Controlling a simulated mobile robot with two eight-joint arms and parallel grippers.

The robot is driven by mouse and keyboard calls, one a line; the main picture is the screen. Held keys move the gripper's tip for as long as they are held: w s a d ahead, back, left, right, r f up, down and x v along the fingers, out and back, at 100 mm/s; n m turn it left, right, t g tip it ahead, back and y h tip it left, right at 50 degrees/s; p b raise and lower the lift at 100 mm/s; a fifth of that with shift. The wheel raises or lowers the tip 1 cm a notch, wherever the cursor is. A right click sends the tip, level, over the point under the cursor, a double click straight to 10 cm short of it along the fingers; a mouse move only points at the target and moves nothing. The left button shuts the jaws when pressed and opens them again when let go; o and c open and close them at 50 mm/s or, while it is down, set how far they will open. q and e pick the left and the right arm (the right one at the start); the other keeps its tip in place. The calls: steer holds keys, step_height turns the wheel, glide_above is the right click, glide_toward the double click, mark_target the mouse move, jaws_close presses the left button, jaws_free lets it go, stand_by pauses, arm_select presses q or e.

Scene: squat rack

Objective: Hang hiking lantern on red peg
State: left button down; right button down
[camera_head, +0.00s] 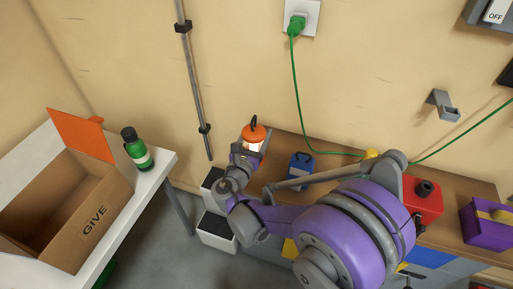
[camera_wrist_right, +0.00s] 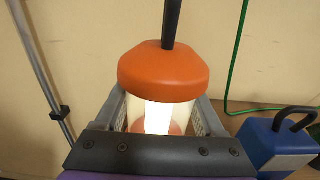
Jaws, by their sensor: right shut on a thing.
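The hiking lantern (camera_head: 255,132) has an orange cap, a lit white body and a black handle on top. My right gripper (camera_head: 249,147) is shut around its body and holds it roughly upright in front of the wall, above the left end of the wooden bench. In the right wrist view the lantern (camera_wrist_right: 165,75) sits between the two grey fingers, its handle cut off by the top edge. No red peg shows in either view. My left gripper is not in view.
A blue item with a black handle (camera_head: 300,165) stands on the bench (camera_head: 335,150), right of the lantern. A red item (camera_head: 426,205) and purple box (camera_head: 485,222) stand further right. A grey wall bracket (camera_head: 442,105), green cable (camera_head: 296,80) and pipe (camera_head: 192,75) are near. A cardboard box (camera_head: 95,218) and green bottle (camera_head: 137,151) are left.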

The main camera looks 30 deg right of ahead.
mark_target(256, 146)
steer(key=shift+f+b, duration=0.4)
steer(key=shift+f, duration=1.85)
steer(key=shift+f, duration=0.1)
steer(key=shift+f+b, duration=0.15)
steer(key=shift+b, duration=0.15)
jaws_free()
steer(key=shift+s+a, duration=0.2)
steer(key=shift+a, duration=0.05)
steer(key=v, duration=1)
steer(key=shift+s, duration=0.25)
